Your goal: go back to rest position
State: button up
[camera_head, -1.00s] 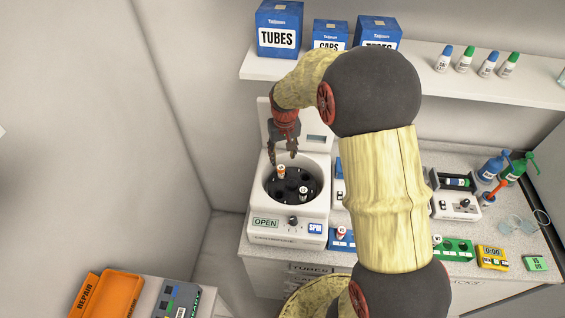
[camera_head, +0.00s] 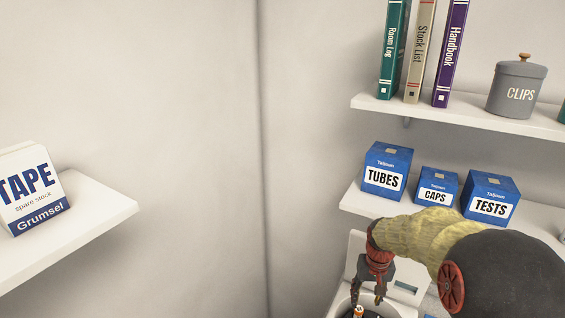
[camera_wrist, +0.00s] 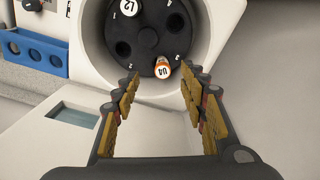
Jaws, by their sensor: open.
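My gripper (camera_head: 368,292) is at the lower right of the head view, pointing down over the centrifuge (camera_head: 352,262), whose raised lid and rim show. In the wrist view my gripper (camera_wrist: 160,88) has its two fingers wide apart with nothing between them. Just beyond the fingertips, an orange-ringed tube with a white cap marked U4 (camera_wrist: 162,70) stands in the black rotor (camera_wrist: 148,42). It also shows at the bottom edge of the head view (camera_head: 358,312). A second white cap marked L2 (camera_wrist: 128,8) is in the rotor at the top of the wrist view.
A shelf (camera_head: 352,201) with blue boxes of tubes (camera_head: 387,168), caps (camera_head: 437,188) and tests (camera_head: 490,198) is behind my arm. Above it are books and a grey clips jar (camera_head: 517,87). A tape box (camera_head: 32,190) stands on a left shelf. A blue rack (camera_wrist: 35,50) is beside the centrifuge.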

jog(key=s+a+r+t+b, duration=0.1)
jog(key=s+a+b, duration=0.2)
jog(key=s+b, duration=0.2)
jog(key=s+a+r+n+t+b, duration=0.1)
jog(key=s+a+b, duration=0.3)
jog(key=s, duration=0.7)
jog(key=s+a+r+n+t+b, duration=0.1)
jog(key=s+a+r+t+b, duration=0.1)
jog(key=s+b, duration=0.4)
jog(key=s+a+r, duration=0.1)
jog(key=s+a, duration=0.1)
jog(key=s, duration=0.1)
jog(key=shift+t, duration=0.4)
jog(key=shift+r, duration=0.1)
jog(key=shift+c, duration=0.7)
